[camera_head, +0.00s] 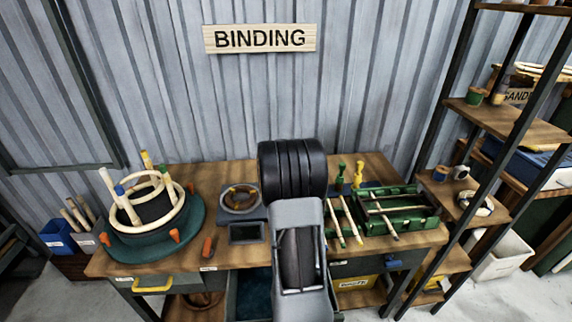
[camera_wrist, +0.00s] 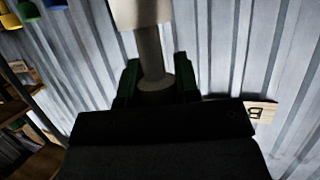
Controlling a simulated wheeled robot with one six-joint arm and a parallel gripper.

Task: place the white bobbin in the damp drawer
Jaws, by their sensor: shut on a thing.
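In the wrist view, my gripper (camera_wrist: 157,72) has its green fingers shut on a pale bobbin (camera_wrist: 150,45), seen as a grey stem with a whitish wider part at the top edge. I take it for the white bobbin. In the head view my own arm hides the gripper and the bobbin. Under the bench, a drawer with a yellow handle (camera_head: 152,285) shows at the left. Its label is too small to read, so I cannot tell which drawer is the damp one.
The workbench (camera_head: 190,262) carries a round teal jig (camera_head: 150,240) with pale rings at left and a green rack (camera_head: 400,212) at right. A BINDING sign (camera_head: 260,38) hangs on the corrugated wall. A tall shelf (camera_head: 500,122) stands at the right.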

